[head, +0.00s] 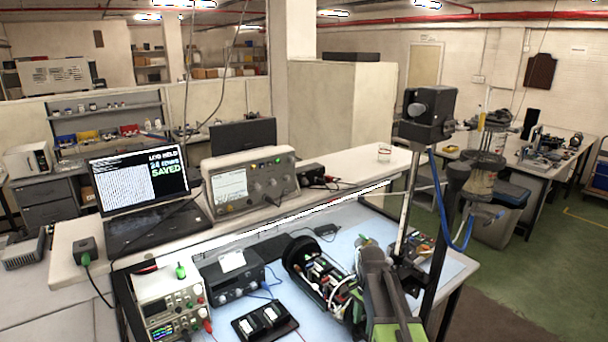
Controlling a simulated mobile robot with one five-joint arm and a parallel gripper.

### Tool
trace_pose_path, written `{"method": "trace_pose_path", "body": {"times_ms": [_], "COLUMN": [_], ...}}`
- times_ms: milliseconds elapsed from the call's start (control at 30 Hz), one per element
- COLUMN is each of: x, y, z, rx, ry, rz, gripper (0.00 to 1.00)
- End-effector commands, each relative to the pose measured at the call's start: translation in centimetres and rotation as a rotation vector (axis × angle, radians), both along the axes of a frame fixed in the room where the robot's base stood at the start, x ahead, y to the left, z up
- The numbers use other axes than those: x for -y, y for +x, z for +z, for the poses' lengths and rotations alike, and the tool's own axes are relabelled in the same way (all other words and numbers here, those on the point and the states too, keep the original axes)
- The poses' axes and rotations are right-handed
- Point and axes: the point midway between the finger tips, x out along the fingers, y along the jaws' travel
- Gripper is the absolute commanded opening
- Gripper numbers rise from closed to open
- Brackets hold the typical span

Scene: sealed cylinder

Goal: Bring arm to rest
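My arm, grey and green, reaches up from the bottom edge right of centre in the head view. Its far end, my gripper (366,248), is over the blue bench mat beside the black cylinder (300,254). The fingers are small and partly hidden by the arm, so I cannot tell whether they are open or shut, or whether they touch anything. The cylinder lies on its side, with circuit boards and wires showing along it. Its right end is partly hidden behind my arm.
An oscilloscope (250,182) stands on the shelf. A power supply (170,303), black box (232,275) and black tray (264,322) crowd the bench left. An upright stand (408,205) rises close right of my arm. Green floor (530,270) is clear at right.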

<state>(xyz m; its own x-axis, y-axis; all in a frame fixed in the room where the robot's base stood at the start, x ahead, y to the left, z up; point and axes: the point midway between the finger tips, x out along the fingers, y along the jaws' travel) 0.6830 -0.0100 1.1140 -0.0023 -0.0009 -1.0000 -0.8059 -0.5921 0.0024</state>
Motion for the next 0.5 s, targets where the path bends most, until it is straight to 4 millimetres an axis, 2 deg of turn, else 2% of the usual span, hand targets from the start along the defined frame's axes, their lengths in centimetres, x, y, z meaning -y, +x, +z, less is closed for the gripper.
{"method": "trace_pose_path", "body": {"times_ms": [33,167,300,400,500], "x": [-0.2,-0.6,-1.0,-1.3,-1.3], "y": [-1.0,-3.4,-6.4,-9.0,-10.6], "z": [-3.2,-7.8,-12.1,-14.5,-13.5], "rx": [0.000,0.000,0.000,0.001,0.001], "ry": [0.000,0.000,0.001,0.001,0.001], "rz": [0.019,0.113,0.288,0.479,0.664], "gripper": [0.35,0.35,0.35,0.35,0.35]}}
